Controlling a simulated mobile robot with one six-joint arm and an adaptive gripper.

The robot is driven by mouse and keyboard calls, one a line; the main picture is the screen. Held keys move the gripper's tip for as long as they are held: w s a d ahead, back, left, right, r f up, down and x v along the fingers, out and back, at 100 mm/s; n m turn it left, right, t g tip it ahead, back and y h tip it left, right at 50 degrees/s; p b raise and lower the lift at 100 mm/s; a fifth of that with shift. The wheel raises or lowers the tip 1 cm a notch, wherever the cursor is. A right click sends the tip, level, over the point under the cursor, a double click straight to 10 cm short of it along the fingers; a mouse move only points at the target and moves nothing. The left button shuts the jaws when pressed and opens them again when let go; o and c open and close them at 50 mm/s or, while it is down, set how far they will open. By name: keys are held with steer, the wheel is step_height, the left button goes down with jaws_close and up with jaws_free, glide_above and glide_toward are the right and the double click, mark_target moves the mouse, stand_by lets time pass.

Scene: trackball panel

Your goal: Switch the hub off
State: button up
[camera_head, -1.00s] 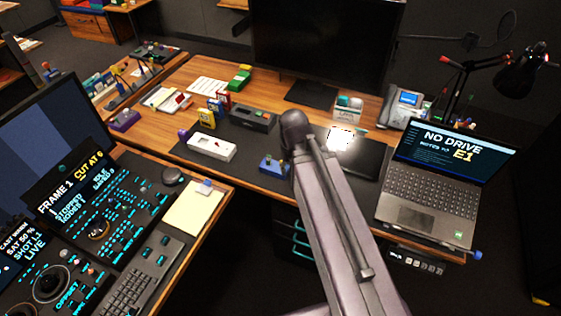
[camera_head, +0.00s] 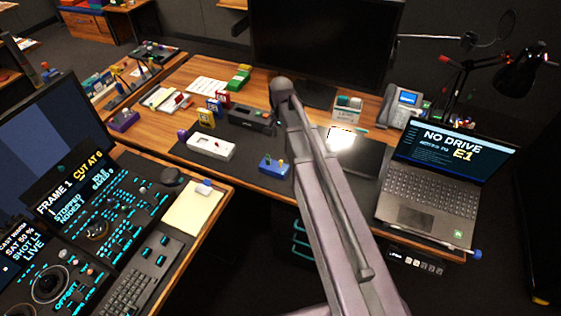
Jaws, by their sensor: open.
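No thing in view is clearly labelled as the hub, and I cannot tell which device it is. A dark strip with several pale squares (camera_head: 415,262) sits under the desk's front edge, below the laptop (camera_head: 432,190). A white box with small controls (camera_head: 211,147), a dark box (camera_head: 250,118) and a blue box with small upright knobs or levers (camera_head: 273,167) are on the desk, left of my arm. My arm rises from the bottom centre to a rounded joint in front of the monitor. My gripper does not show.
The wooden desk (camera_head: 180,82) carries a large monitor (camera_head: 325,45), a phone (camera_head: 402,103) and a black lamp (camera_head: 522,68). At left is a control console (camera_head: 95,215) with a keyboard (camera_head: 140,275) and notepad (camera_head: 192,208). A dark gap separates the two desks.

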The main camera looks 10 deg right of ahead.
mark_target(281, 161)
steer(key=shift+f, duration=0.2)
step_height(281, 161, down, 13)
steer(key=b, duration=1.3)
steer(key=shift+f+b, duration=0.2)
steer(key=shift+b, duration=0.2)
jaws_close()
